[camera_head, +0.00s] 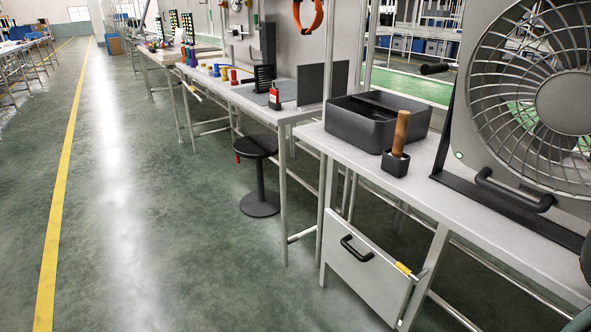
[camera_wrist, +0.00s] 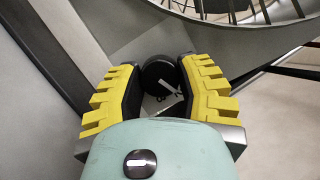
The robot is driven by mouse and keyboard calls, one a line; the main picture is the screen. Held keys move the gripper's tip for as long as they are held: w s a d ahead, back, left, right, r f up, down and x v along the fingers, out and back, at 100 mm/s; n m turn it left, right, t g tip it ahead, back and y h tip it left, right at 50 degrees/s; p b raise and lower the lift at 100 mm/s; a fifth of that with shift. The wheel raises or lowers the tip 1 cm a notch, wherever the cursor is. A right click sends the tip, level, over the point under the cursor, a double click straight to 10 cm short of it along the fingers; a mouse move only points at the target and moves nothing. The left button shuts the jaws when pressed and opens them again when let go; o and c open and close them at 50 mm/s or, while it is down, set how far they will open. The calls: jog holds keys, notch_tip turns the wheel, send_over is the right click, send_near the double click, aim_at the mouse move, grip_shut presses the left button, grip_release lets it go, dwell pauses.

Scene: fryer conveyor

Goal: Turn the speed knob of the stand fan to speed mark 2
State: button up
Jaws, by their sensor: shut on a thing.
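The stand fan (camera_head: 470,152) is a grey housing with a round grille, standing on the workbench at the right of the head view. In the wrist view its rim and grille (camera_wrist: 225,45) show at the top. The round black speed knob (camera_wrist: 161,76) has a white pointer line and sits between the yellow ridged fingers of my gripper (camera_wrist: 160,82). The gripper is shut on the knob's sides. The fingers are not visible in the head view.
A black tray (camera_head: 352,128) and a small black holder with a wooden handle (camera_head: 400,135) stand on the bench, left of the fan. A black handle (camera_head: 512,192) juts from the fan's lower front. A stool (camera_head: 258,148) stands by the bench. The floor at left is clear.

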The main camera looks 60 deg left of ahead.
jog(key=shift+f+m, duration=0.1)
jog(key=shift+m, duration=0.4)
jog(key=o, duration=1.2)
jog(key=shift+d, duration=0.1)
jog(key=v, duration=0.4)
jog(key=shift+s+d+f, duration=0.2)
jog(key=shift+s+f, duration=0.05)
jog(key=shift+s, duration=0.05)
jog(key=shift+s+d, duration=0.6)
jog(key=shift+s, duration=1.35)
jog(key=shift+s+d, duration=0.65)
jog(key=shift+s, duration=1.25)
jog(key=shift+s+d, duration=0.6)
jog(key=shift+s, duration=1.35)
